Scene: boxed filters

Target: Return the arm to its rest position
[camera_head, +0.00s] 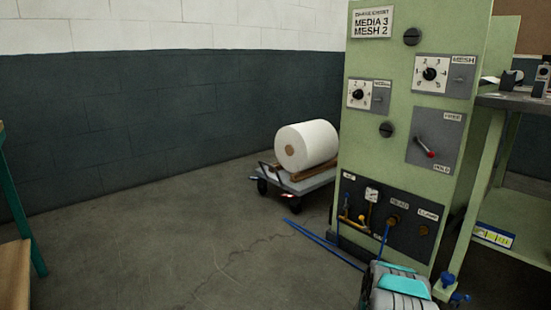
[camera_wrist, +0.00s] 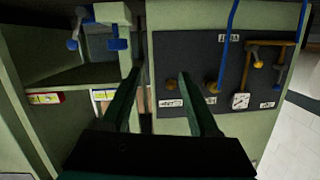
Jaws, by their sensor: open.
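My gripper (camera_wrist: 161,76) shows in the wrist view with two dark green fingers spread apart. I see nothing held between them. Beyond the fingertips is the dark lower panel (camera_wrist: 222,62) of the green machine, with valves, blue hoses and a gauge. I cannot tell how far the fingertips are from it. In the head view, a grey and teal part of my arm (camera_head: 400,284) shows at the bottom, in front of the machine's foot. The fingers cannot be made out in that view.
The green machine cabinet (camera_head: 408,115) stands right of centre, with dials and a red-tipped lever. A cart (camera_head: 305,183) carrying a white roll (camera_head: 306,145) stands behind its left side. A workbench (camera_head: 515,103) is at the right. Floor at centre left is open, with blue hoses lying near the machine.

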